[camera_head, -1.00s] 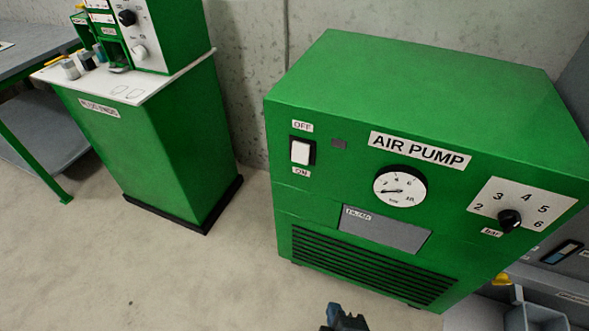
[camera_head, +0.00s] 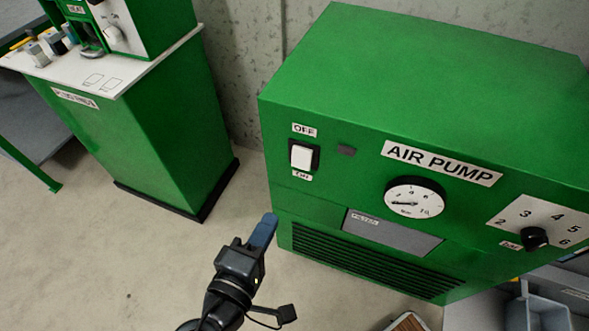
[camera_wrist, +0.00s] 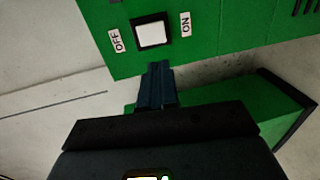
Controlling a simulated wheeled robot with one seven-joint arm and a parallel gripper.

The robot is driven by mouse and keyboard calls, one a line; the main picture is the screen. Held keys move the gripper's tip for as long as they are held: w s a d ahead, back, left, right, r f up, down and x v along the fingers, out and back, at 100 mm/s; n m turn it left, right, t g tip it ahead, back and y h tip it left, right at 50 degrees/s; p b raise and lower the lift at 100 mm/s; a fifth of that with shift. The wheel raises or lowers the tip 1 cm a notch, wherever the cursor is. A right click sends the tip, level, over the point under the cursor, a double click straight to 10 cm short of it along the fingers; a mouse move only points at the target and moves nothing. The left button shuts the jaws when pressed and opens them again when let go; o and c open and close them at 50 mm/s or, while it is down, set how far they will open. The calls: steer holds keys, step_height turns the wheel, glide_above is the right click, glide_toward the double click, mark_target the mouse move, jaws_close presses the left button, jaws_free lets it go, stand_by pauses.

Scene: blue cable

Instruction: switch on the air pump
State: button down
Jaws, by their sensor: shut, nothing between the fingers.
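The green air pump (camera_head: 420,75) stands at the right of the head view. Its white rocker switch (camera_head: 301,156) sits in a black frame at the front's upper left, with an OFF label above and an ON label below. The switch also shows in the wrist view (camera_wrist: 152,34), with OFF on its left and ON on its right. My gripper (camera_head: 268,222) is shut and empty, with blue fingertips, below and left of the switch and in front of the pump. In the wrist view the closed fingertips (camera_wrist: 158,68) point at the switch, apart from it in the picture. The small indicator beside the switch looks dark.
The pump's front also has a pressure gauge (camera_head: 414,199) and a black bar knob (camera_head: 534,238). A green cabinet (camera_head: 165,130) with a white top stands at the left. A grey bin (camera_head: 538,312) is at the lower right. Concrete floor lies between cabinet and pump.

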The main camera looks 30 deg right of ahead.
mark_target(301, 167)
steer(key=p+x, duration=0.1)
steer(key=x, duration=1.3)
steer(key=shift+f+p, duration=0.1)
steer(key=shift+p, duration=0.2)
steer(key=shift+w+d+f+b, duration=0.15)
steer(key=shift+f+b, duration=0.3)
steer(key=shift+b, duration=0.5)
steer(key=shift+d+r+h, duration=0.1)
steer(key=shift+r+h, duration=0.2)
steer(key=shift+r, duration=0.05)
